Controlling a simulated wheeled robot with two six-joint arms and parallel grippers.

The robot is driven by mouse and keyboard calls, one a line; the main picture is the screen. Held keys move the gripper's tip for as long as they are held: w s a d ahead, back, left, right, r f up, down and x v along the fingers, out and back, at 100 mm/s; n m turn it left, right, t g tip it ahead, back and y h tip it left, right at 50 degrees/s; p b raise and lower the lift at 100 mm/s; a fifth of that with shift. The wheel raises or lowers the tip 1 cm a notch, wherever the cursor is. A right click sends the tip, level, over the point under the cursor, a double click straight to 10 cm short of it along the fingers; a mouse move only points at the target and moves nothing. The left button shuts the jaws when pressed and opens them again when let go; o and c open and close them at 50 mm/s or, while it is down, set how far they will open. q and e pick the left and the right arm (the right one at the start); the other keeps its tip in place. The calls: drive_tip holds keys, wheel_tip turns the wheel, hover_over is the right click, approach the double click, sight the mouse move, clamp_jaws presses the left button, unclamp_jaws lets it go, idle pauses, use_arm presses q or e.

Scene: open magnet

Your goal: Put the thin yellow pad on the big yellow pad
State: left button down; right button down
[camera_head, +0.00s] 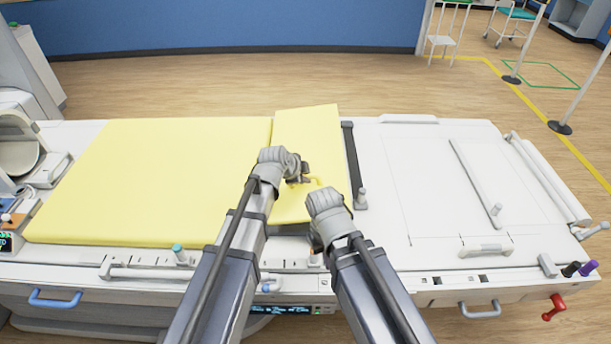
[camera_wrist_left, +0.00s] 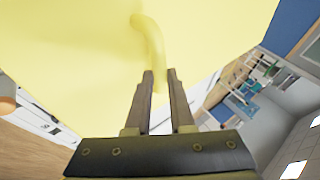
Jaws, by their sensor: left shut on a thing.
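The big yellow pad (camera_head: 150,170) lies flat on the left part of the white table. The thin yellow pad (camera_head: 308,135) is just right of it, its far edge slanting and its right side looking raised. My left gripper (camera_head: 302,179) is over the thin pad, shut on its yellow handle. In the left wrist view, the fingers (camera_wrist_left: 160,78) close around the curved yellow handle (camera_wrist_left: 150,42), and the pad fills the upper left. My right gripper (camera_head: 328,203) is at the thin pad's near right corner; its fingers are hidden behind the wrist.
Rails and handles line the near edge. A blue wall (camera_head: 230,25) is beyond the floor.

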use_arm(q)
drive_tip(key=shift+r, duration=0.45)
drive_tip(key=shift+f, duration=0.1)
